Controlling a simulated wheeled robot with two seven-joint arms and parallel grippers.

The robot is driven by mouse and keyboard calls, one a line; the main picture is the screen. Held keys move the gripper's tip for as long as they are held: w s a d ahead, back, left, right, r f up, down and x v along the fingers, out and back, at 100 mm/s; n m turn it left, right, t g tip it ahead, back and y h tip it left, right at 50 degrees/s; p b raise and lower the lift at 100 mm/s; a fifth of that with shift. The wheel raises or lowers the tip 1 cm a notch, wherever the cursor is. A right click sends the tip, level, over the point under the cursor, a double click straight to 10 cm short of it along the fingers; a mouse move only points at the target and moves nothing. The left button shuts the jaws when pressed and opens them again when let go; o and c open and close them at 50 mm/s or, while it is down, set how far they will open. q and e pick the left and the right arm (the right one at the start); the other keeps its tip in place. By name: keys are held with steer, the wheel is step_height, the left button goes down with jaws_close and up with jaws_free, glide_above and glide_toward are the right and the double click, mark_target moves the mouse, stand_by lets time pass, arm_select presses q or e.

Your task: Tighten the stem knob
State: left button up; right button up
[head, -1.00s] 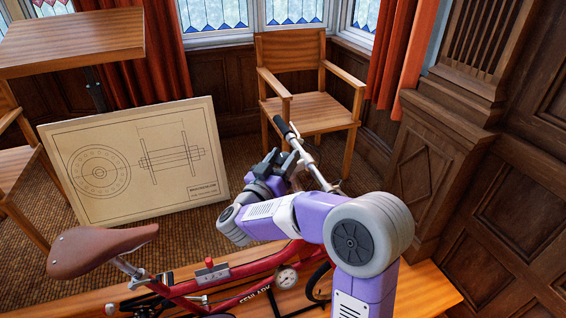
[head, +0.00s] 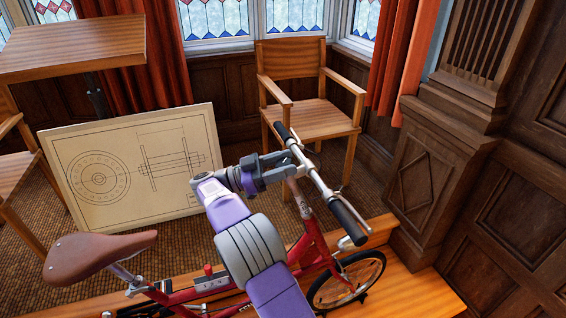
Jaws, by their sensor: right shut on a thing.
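A red bicycle with a silver handlebar (head: 318,179) and black grips stands on a wooden platform. Its stem (head: 294,187) rises from the red frame to the bar. My right gripper (head: 284,165) is at the top of the stem, just left of the bar, with its dark fingers shut on the stem knob. The knob itself is hidden by the fingers, so I cannot see how tight it sits. My left gripper is not in view.
The brown saddle (head: 98,256) is at lower left. The front wheel (head: 347,281) is above the wooden platform (head: 412,283). A wooden armchair (head: 311,118) stands close behind the handlebar. A drawing board (head: 128,166) leans at left. Dark panelling (head: 528,195) closes the right side.

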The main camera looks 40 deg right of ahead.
mark_target(283, 163)
steer(key=m+g+y+p, duration=0.2)
steer(key=m+g+p, duration=0.1)
steer(key=shift+r+g+y, duration=0.25)
steer(key=shift+g+y, duration=0.05)
steer(key=shift+y, duration=0.1)
steer(key=shift+f+m+g+y+p, duration=0.15)
steer(key=shift+m+g+y+p, duration=0.75)
steer(key=shift+p, duration=0.55)
steer(key=o, duration=0.9)
steer(key=shift+d+f, duration=0.1)
steer(key=shift+o, duration=0.2)
step_height(283, 163, up, 10)
steer(key=shift+r+p, duration=0.1)
steer(key=shift+p, duration=1.1)
